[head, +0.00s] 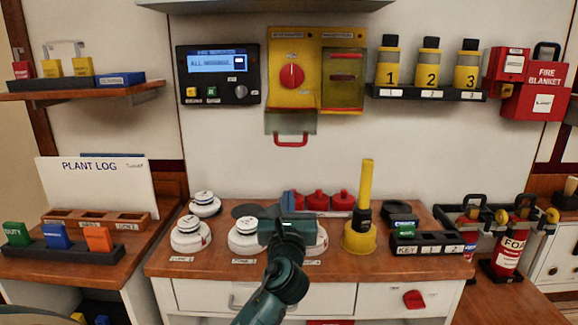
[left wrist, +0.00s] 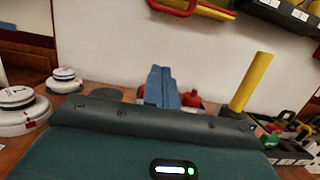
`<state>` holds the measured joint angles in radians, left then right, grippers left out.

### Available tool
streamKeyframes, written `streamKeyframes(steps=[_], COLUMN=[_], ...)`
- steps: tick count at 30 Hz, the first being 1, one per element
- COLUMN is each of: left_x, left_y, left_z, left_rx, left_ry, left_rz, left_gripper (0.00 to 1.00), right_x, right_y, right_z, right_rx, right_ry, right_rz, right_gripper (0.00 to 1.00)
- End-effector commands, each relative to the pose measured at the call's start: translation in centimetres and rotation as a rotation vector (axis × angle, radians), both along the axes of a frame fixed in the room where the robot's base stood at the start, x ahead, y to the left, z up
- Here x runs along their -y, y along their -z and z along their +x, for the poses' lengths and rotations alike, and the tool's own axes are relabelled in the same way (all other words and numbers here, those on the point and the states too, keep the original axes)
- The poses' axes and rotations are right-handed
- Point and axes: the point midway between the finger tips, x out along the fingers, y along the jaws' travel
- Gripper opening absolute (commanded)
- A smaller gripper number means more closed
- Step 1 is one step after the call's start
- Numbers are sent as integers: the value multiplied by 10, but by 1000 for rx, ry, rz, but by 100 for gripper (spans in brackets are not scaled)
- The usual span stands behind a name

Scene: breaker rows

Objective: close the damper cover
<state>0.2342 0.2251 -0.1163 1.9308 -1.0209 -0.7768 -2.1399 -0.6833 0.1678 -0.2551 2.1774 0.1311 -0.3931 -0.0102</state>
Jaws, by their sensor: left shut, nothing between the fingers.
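The yellow damper panel (head: 292,72) with a round red knob is on the wall at the middle of the head view. Its see-through cover (head: 279,123) hangs down open below the knob, with a red handle (head: 291,141) along its lower edge. The red handle also shows at the top of the left wrist view (left wrist: 174,9). My left gripper (head: 293,198) is shut and empty, below the cover and apart from it, above the desk. Its blue fingers show in the left wrist view (left wrist: 161,87). My right gripper is not in view.
Smoke detectors (head: 190,236), red-topped pieces (head: 317,200) and a yellow upright tube on a base (head: 366,188) stand on the wooden desk (head: 200,265). A bottle shelf (head: 426,94) is right of the panel. The wall between cover and desk is clear.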

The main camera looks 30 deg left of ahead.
Motion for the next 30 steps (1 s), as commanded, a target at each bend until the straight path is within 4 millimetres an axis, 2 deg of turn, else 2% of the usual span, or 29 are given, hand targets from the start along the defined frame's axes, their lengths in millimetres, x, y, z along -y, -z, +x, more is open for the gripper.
streamKeyframes(steps=[5, 16, 18, 21, 30], left_x=[-12, -52, -51, -51, -51], left_y=[-6, -23, -40, -51, -62], left_z=[18, 83, 82, 82, 82], left_rx=[2, 1, 5, 3, 1], left_ry=[-3, -2, -1, 0, 0], left_rz=[0, -2, -2, -2, -1], left_gripper=[0, 0, 0, 0, 0], right_x=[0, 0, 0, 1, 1], right_y=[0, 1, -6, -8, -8], right_z=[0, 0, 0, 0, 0], right_rx=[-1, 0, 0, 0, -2], right_ry=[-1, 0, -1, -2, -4], right_rz=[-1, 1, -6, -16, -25], right_gripper=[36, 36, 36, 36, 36])
